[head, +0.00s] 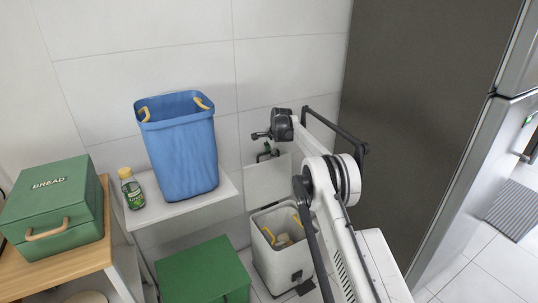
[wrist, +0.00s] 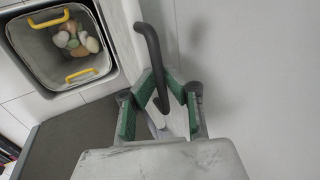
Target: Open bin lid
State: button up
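The white bin (head: 268,268) stands on the floor by the wall, with its top open. Its lid (head: 266,182) stands upright behind the opening. In the wrist view, the bin's inner bucket (wrist: 38,70) has yellow handles and holds several rounded pieces. The lid's dark bar handle (wrist: 150,45) reaches between the green-padded fingers of my gripper (wrist: 158,85). The fingers are apart, with gaps showing beside the bar, and my gripper looks open around it. In the head view, my gripper (head: 267,147) is small and partly hidden at the lid's top.
A blue basket (head: 182,150) and a small green-labelled bottle (head: 131,188) stand on a white shelf (head: 160,212) to the left. A green bread box (head: 52,215) sits on a wooden-topped table. A green box (head: 205,272) is left of the bin. A tall grey fridge (head: 420,110) stands right.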

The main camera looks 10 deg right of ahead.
jog(key=o, duration=0.4)
jog(key=shift+f, duration=0.15)
jog(key=shift+v, duration=6.05)
